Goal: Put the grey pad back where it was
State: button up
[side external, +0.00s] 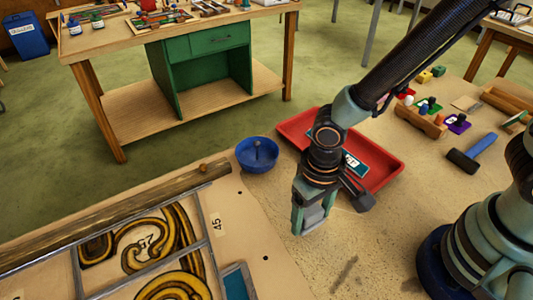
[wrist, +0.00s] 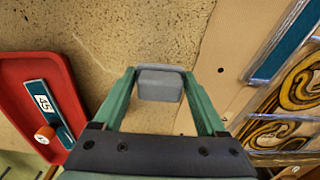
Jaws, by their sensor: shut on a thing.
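The grey pad (wrist: 160,83) is a small rounded block held between the two fingertips of my gripper (wrist: 158,88) in the wrist view. In the side view my gripper (side external: 312,222) points down, low over the speckled bench, between the leaded panel and the red tray.
The red tray (side external: 387,178) holds a dark teal strip. A blue bowl (side external: 257,155) stands left of it. The leaded panel (side external: 150,245) lies at lower left beside a wooden bar (side external: 105,218). A blue-handled hammer (side external: 472,153) and a wooden rack (side external: 420,122) lie right.

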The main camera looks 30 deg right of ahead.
aim_at(310, 226)
jog(key=shift+f, duration=1.7)
jog(key=o, duration=1.1)
jog(key=shift+f, duration=0.1)
notch_tip(310, 226, up, 12)
jog(key=shift+f, duration=0.1)
jog(key=shift+r, duration=0.25)
jog(key=w+d+r+t, duration=0.1)
jog(key=d+r+t, duration=0.1)
jog(key=d+r, duration=0.2)
jog(key=w+d+r+t, duration=0.1)
jog(key=d+r, duration=0.3)
jog(key=d, duration=0.5)
jog(key=w+d+r+t, duration=0.2)
jog(key=d+r, duration=0.2)
jog(key=d, duration=0.2)
jog(key=shift+w+d+r+t, duration=0.2)
jog(key=shift+w+d+t, duration=0.05)
jog(key=shift+t, duration=0.05)
